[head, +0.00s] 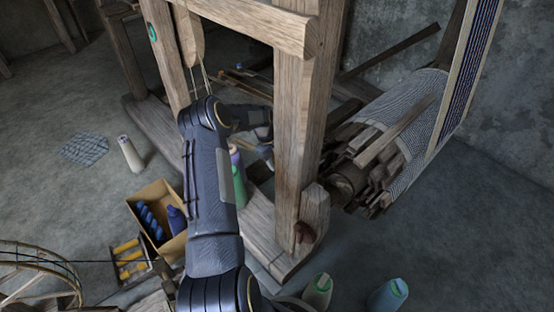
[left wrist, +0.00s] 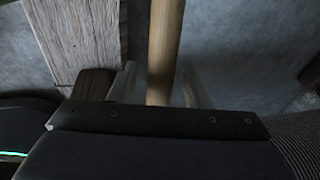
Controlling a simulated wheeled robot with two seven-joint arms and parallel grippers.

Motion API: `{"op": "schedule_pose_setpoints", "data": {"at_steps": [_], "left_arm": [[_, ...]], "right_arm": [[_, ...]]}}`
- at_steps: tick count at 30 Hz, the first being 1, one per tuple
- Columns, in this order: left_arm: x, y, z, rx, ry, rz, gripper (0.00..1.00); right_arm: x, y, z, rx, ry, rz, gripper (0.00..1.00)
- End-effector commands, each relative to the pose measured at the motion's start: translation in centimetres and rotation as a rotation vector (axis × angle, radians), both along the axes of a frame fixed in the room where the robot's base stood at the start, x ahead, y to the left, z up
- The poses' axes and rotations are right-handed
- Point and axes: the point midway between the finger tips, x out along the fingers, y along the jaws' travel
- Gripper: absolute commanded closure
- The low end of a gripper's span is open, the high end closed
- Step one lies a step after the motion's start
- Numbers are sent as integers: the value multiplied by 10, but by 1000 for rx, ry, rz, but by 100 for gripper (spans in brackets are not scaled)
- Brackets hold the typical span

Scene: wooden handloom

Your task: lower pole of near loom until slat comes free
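A round, light wooden pole (left wrist: 165,45) runs upright through the left wrist view. My left gripper (left wrist: 160,90) has its two fingers on either side of the pole, with a gap visible on the left. In the head view my left arm bends behind the near loom post (head: 303,120), and its fingertips are hidden there. The wooden loom frame has a thick crossbeam (head: 250,22) at the top. I cannot tell which piece is the slat. My right gripper is not in view.
Striped cloth (head: 410,100) with loose wood lies right of the post. A cardboard box (head: 150,195) with blue spools stands at left, near a pale cone (head: 130,155). Two cones (head: 318,290) (head: 388,295) stand at the bottom. The left floor is mostly clear.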

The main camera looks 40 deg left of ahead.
Motion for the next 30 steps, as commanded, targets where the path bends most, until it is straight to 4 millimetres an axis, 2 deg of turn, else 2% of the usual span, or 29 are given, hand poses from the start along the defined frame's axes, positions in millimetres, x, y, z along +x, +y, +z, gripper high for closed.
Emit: {"op": "schedule_pose_setpoints", "data": {"at_steps": [10, 14, 22, 25, 30], "left_arm": [[-1, 1, 6, 0, 0, -1, 56], [-3, 3, 21, 1, -1, 0, 56], [-11, 12, 66, 1, -2, 1, 56], [-14, 14, 75, 0, -1, 0, 56], [-14, 14, 75, -1, 1, 0, 56]], "right_arm": [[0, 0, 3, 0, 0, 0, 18], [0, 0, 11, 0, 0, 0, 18], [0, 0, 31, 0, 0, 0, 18], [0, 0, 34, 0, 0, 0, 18], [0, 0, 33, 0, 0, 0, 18]]}}
